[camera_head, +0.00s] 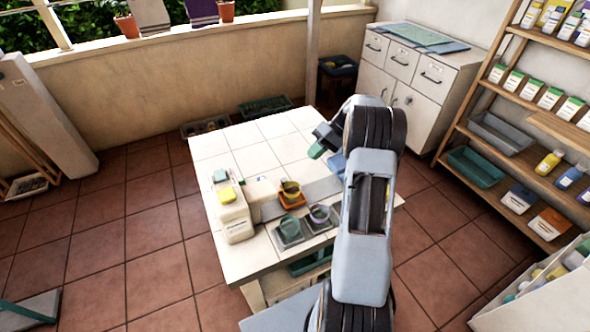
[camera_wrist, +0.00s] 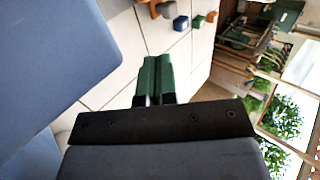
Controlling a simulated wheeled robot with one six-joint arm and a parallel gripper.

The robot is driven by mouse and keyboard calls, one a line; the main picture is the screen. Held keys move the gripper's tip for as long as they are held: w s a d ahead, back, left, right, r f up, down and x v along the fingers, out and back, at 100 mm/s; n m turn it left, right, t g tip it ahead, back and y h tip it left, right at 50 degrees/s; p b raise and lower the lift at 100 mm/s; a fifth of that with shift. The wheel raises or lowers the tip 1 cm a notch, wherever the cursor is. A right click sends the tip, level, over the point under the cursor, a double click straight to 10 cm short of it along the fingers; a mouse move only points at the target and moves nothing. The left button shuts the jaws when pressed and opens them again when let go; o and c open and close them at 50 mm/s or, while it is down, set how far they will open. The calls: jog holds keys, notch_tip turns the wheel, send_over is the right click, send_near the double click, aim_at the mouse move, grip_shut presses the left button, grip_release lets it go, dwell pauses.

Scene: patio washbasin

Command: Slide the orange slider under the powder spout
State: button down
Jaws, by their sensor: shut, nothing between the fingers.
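The orange slider (camera_head: 290,206) is on the white tiled table in the head view, with a mustard-coloured cup (camera_head: 291,188) on it. A white dispenser (camera_head: 235,218) with a yellow part on top stands to its left. The powder spout cannot be clearly made out. My gripper (camera_head: 318,149) is above the table, behind and to the right of the orange slider and apart from it. Its green fingers show together and empty in the wrist view (camera_wrist: 155,78). My arm hides part of the table's right side.
Two grey sliders with a green cup (camera_head: 290,229) and a purplish cup (camera_head: 320,214) sit in front of the orange one. The table's back tiles (camera_head: 255,150) are clear. A white cabinet (camera_head: 415,75) and a wooden shelf (camera_head: 475,95) stand beyond at the right.

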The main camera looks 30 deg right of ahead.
jog(key=p+x, duration=0.1)
jog(key=x, duration=0.9)
jog(key=shift+a+f, duration=0.1)
